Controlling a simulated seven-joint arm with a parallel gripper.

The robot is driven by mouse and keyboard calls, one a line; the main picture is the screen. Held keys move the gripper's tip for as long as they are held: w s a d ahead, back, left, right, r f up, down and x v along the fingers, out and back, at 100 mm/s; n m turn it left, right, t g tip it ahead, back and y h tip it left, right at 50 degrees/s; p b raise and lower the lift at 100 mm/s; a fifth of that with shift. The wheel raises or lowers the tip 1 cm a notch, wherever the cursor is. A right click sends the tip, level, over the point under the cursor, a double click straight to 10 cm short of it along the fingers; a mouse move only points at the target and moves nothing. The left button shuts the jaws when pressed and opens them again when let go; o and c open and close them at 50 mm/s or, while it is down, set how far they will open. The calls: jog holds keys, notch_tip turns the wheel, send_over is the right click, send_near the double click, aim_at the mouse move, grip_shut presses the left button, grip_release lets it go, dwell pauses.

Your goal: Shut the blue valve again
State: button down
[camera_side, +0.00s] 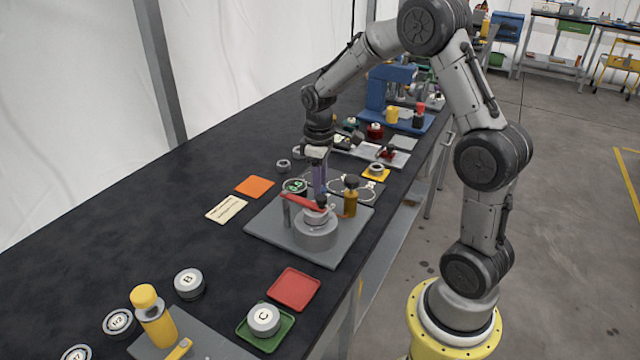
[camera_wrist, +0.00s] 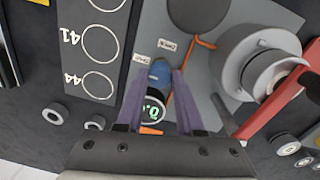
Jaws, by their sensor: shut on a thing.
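The blue valve (camera_wrist: 160,73) shows in the wrist view as a small rounded blue piece on the grey plate. My gripper (camera_wrist: 161,82) has its two purple fingers on either side of it and is shut on it. A round gauge with a green readout (camera_wrist: 152,110) lies between the fingers, just nearer to me than the valve. In the side view my gripper (camera_side: 319,187) points down over the grey plate (camera_side: 268,236), behind a red lever (camera_side: 301,201). The blue valve cannot be made out there. Two small white labels (camera_wrist: 169,47) lie near the valve; I cannot read them surely.
The red lever's grey cylinder (camera_side: 316,233) stands close in front of my gripper. An amber bottle with a dark top (camera_side: 351,199) stands close at right. An orange square (camera_side: 254,187) and cream card (camera_side: 226,209) lie left. The black bench is clear at far left.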

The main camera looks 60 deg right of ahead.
jog(key=shift+r, duration=0.15)
jog(key=c, duration=0.5)
grip_release()
jog(key=shift+c, duration=0.2)
notch_tip(320, 180, up, 14)
jog(key=shift+a, duration=0.3)
